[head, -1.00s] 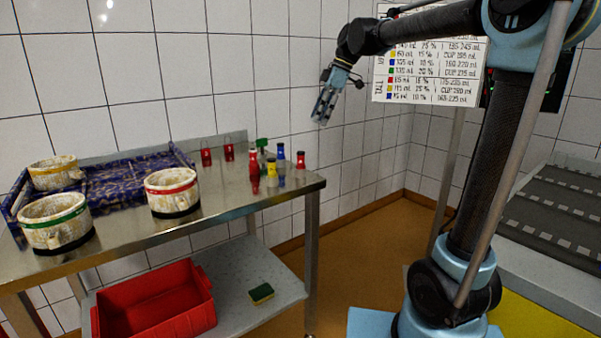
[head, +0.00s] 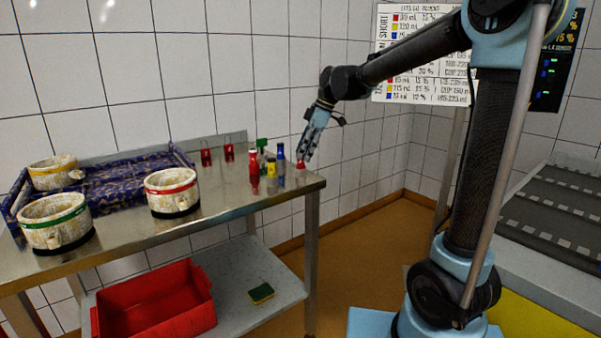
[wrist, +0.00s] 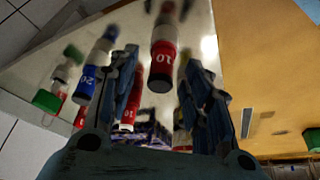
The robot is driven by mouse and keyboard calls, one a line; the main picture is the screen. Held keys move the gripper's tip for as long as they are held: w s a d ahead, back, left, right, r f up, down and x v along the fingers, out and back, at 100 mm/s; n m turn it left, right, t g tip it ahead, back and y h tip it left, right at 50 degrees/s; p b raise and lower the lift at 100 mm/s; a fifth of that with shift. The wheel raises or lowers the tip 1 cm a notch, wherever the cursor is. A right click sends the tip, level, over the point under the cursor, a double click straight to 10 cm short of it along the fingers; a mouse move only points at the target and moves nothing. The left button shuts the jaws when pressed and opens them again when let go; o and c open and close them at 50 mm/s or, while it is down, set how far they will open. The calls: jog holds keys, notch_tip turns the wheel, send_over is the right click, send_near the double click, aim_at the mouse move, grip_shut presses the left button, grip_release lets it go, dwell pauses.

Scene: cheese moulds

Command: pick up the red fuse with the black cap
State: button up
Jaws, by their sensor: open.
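The short red fuse (head: 300,165) stands near the right end of the steel table, directly below my gripper (head: 306,157). My fingertips hide its black cap in the head view. In the wrist view a red fuse marked "10" (wrist: 162,57) with a dark end shows between the two spread fingers of my gripper (wrist: 158,62). I see gaps on both sides of it. My gripper is open and empty, tilted down from the upper right. Whether the fingertips are level with the cap or just above it, I cannot tell.
Close to the left stand a blue fuse (head: 281,164), a yellow one (head: 271,168), a taller red one (head: 253,166) and a green-topped one (head: 262,145). The blue fuse is near a finger in the wrist view (wrist: 86,82). Moulds, including a red-banded one (head: 172,192), stand farther left.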

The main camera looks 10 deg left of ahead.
aim_at(301, 164)
jog(key=shift+x, duration=1.5)
grip_shut()
